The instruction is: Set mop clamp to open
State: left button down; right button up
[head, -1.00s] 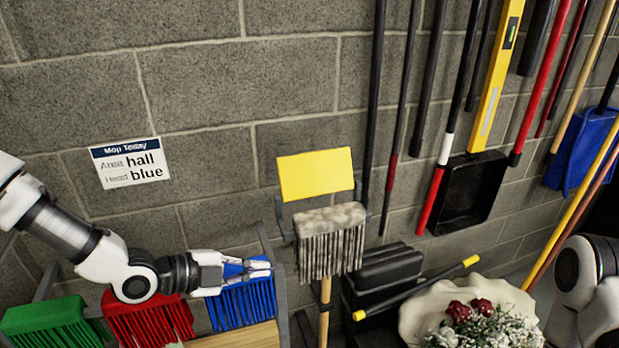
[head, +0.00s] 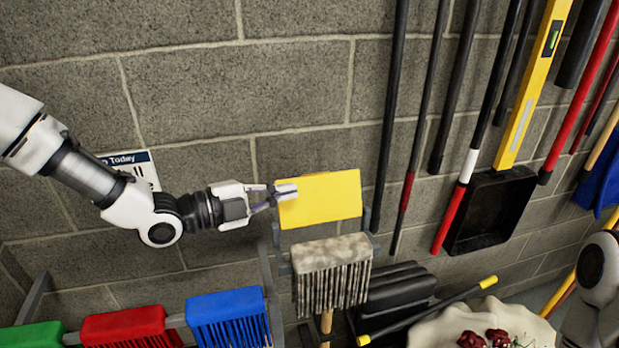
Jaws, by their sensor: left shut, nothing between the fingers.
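The mop clamp shows as a yellow plate (head: 322,202) raised on a grey frame against the block wall. A mop with a grey-white stringy head (head: 333,268) hangs head up just below the plate, its wooden handle going down out of view. My left gripper (head: 284,194) is shut and empty, its fingertips at the left edge of the yellow plate; I cannot tell whether they touch it. My right gripper is not in view; only part of my right arm shows at the right edge.
A wall sign (head: 137,170) is partly covered by my left arm. A black dustpan (head: 489,211) and several poles hang at right. Flowers (head: 483,340) stand at lower right.

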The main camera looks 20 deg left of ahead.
aim_at(312, 178)
pick_arm(q)
jog(key=w+f+p, duration=0.1)
jog(key=w, duration=0.2)
jog(key=w+d+f+p, duration=0.1)
jog(key=w, duration=0.2)
jog(key=w+d+f+p, duration=0.1)
jog(key=w+p, duration=0.1)
jog(key=w, duration=0.1)
jog(key=shift+d, duration=0.1)
jog(key=shift+w+f, duration=0.1)
jog(key=shift+w, duration=0.1)
jog(key=shift+d, duration=0.15)
jog(key=shift+b, duration=0.35)
jog(key=shift+w+a+f+b, duration=0.2)
jog(key=shift+a+f+b, duration=0.05)
jog(key=shift+b, duration=0.25)
jog(key=shift+w+a, duration=0.2)
jog(key=shift+w, duration=0.05)
jog(key=shift+w+a, duration=0.1)
jog(key=shift+w, duration=0.05)
jog(key=shift+r, duration=0.1)
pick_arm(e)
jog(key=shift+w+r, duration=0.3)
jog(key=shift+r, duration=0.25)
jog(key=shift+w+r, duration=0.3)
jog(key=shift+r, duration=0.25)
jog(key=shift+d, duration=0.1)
